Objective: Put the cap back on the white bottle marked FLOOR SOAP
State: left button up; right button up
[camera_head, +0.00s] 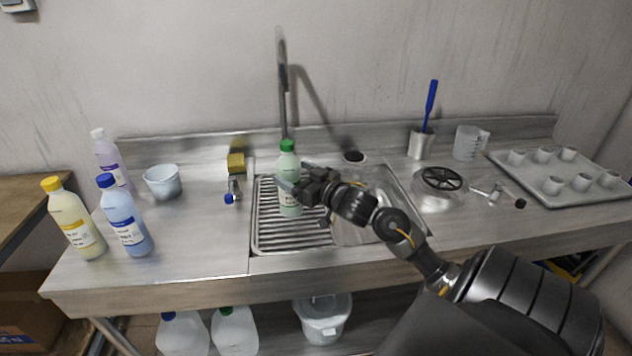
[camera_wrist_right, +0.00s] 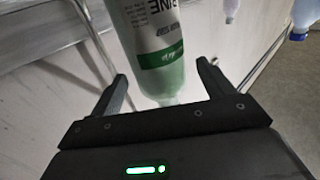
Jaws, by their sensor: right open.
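I cannot make out a white bottle marked FLOOR SOAP or a loose cap in either view. A pale green bottle (camera_head: 289,168) with a green cap stands upright on the ribbed drainer of the sink. My right gripper (camera_head: 305,190) is open at its right side. In the right wrist view the green bottle (camera_wrist_right: 150,40) sits between or just beyond the open fingers (camera_wrist_right: 165,88), with label letters "RINE" showing. Contact cannot be told. At the left stand a yellow bottle (camera_head: 74,220), a blue bottle (camera_head: 127,222) and a pale lilac bottle (camera_head: 110,160) with a white cap.
A steel cup (camera_head: 421,144), a jug (camera_head: 470,143) and a tray (camera_head: 560,197) of small cups are at right. The front left counter is clear.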

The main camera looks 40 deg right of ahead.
jog(key=s, duration=0.6)
jog(key=shift+s+d, duration=0.1)
pick_arm(q)
jog(key=shift+w+a+f, duration=0.1)
jog(key=shift+a+f, duration=0.15)
jog(key=shift+a, duration=0.45)
pick_arm(e)
jog(key=shift+s+r, duration=0.1)
jog(key=shift+s, duration=0.55)
pick_arm(q)
jog(key=shift+d, duration=0.15)
